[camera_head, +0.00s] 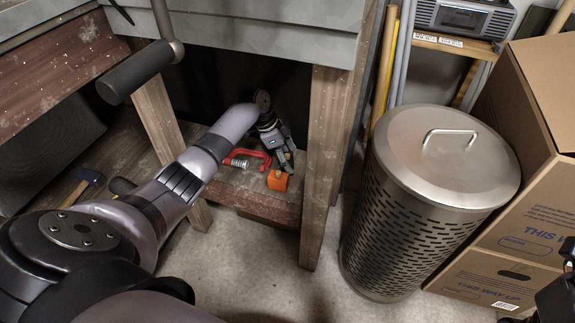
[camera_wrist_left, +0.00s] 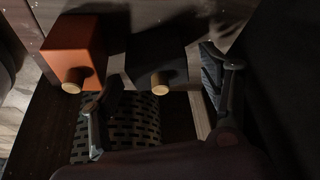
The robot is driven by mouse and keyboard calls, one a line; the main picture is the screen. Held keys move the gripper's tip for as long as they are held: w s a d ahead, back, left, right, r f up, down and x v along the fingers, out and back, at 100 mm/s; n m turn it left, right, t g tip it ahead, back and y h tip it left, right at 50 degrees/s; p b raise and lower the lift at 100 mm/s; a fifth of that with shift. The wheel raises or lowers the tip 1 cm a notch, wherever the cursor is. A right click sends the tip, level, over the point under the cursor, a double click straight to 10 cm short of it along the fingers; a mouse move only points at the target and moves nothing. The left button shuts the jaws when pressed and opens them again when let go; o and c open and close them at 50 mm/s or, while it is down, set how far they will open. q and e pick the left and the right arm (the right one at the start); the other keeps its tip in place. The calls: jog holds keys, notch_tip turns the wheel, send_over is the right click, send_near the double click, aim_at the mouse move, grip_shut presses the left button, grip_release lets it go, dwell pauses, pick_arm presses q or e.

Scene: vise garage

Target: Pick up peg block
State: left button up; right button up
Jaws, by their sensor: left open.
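An orange block (camera_head: 277,181) sits at the front of the low shelf under the workbench. In the left wrist view the orange block (camera_wrist_left: 75,48) shows a round wooden peg and lies outside the fingers, to the left. A dark block (camera_wrist_left: 155,50) with a similar peg stands beside it, roughly in line with the gap between the fingers. My left gripper (camera_head: 284,157) reaches in under the bench, just behind the orange block; its fingers (camera_wrist_left: 160,108) are apart with nothing visibly clamped. Dark parts at the right edge, probably my right gripper (camera_head: 560,285), are cut off.
A red clamp (camera_head: 248,160) lies on the shelf (camera_head: 235,190) left of my left gripper. A wooden bench leg (camera_head: 322,165) stands to the right. A perforated metal bin (camera_head: 430,200) and cardboard boxes (camera_head: 525,200) fill the right side. Floor in front is clear.

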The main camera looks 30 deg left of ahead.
pick_arm(q)
jog(key=shift+c, duration=0.4)
jog(key=c, duration=1.2)
jog(key=shift+r, duration=0.1)
